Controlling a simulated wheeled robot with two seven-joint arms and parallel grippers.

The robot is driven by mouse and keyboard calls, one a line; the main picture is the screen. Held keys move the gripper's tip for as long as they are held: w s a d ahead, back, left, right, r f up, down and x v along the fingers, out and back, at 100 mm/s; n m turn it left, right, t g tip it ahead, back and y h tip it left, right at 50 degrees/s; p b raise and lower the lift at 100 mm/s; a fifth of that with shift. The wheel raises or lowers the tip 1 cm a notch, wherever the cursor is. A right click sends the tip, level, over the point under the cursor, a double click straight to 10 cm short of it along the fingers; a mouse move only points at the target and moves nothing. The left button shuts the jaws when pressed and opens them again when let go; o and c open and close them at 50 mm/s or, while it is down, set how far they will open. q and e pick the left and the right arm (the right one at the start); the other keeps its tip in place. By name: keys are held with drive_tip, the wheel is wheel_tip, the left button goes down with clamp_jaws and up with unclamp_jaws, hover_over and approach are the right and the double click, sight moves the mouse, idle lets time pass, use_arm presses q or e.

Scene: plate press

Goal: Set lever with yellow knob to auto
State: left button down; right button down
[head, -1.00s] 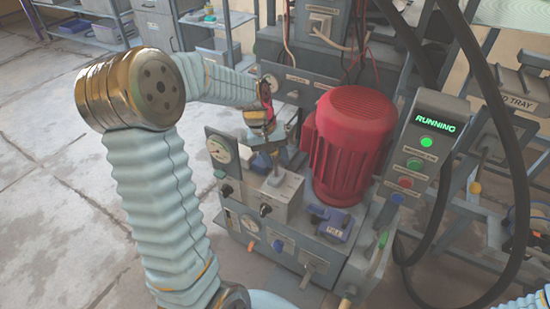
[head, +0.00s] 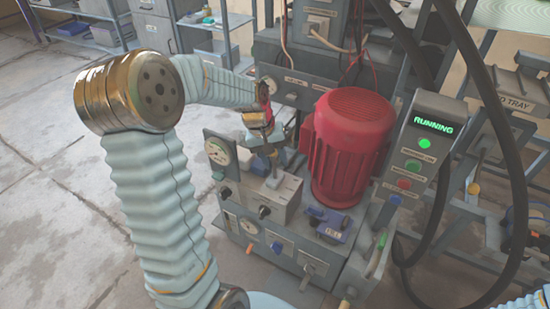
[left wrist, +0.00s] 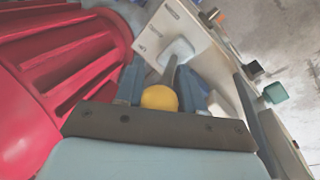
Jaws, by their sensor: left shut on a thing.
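The lever with the yellow knob stands on a grey box (head: 284,205) on the press. The yellow knob (left wrist: 160,98) shows between my fingers in the left wrist view, with the lever's grey shaft (left wrist: 171,70) running away from it to its boot. In the head view the shaft (head: 273,164) leans a little left and the knob is hidden by my gripper. My left gripper (head: 264,142) is shut on the yellow knob; its fingers also show in the left wrist view (left wrist: 162,90). Labels near the lever are too small to read. My right gripper is not in view.
A red motor (head: 348,150) stands close to the right of the lever. A pressure gauge (head: 217,152) stands to its left. A control post (head: 415,160) reads "RUNNING" with a green light. Black hoses (head: 512,150) hang at the right. Open floor lies left.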

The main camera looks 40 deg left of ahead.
use_arm(q)
drive_tip(key=shift+w, duration=0.2)
idle(0.3)
drive_tip(key=c, duration=0.9)
unclamp_jaws()
drive_tip(key=shift+o, duration=0.2)
drive_tip(key=w+a+r+p, duration=0.1)
drive_tip(key=w+a+r, duration=0.1)
drive_tip(key=r, duration=0.5)
drive_tip(key=w+a+r+p, duration=0.1)
drive_tip(key=w+a+r, duration=0.1)
drive_tip(key=r, duration=0.5)
drive_tip(key=shift+w+a, duration=0.2)
drive_tip(key=shift+w, duration=0.4)
drive_tip(key=shift+r, duration=0.25)
drive_tip(key=v, duration=1.3)
drive_tip(key=shift+r, duration=0.25)
